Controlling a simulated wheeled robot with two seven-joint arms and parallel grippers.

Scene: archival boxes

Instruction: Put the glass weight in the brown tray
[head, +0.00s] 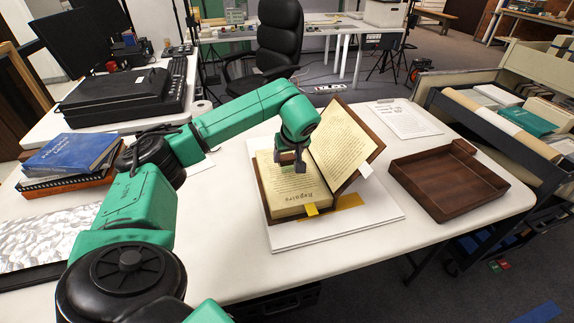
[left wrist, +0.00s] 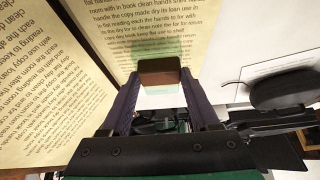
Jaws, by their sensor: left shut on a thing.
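My left gripper (head: 292,166) is over the open book's left page, its fingers pointing down. In the left wrist view, a brown block (left wrist: 158,71) is between the fingertips (left wrist: 157,88), and the gripper is shut on it. A pale greenish, see-through patch (left wrist: 186,52) around the block looks like glass, so this seems to be the glass weight with a brown grip. I cannot tell whether it touches the page. In the head view the fingers hide most of it. The brown tray (head: 450,182) is empty at the right of the table. My right gripper is not in view.
The open book (head: 345,140) rests on white boards (head: 378,211), its right side raised. A printed sheet (head: 404,119) lies behind the tray. Stacked books (head: 68,160) and a black case (head: 115,92) are at left. A loaded cart (head: 505,130) stands right of the table.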

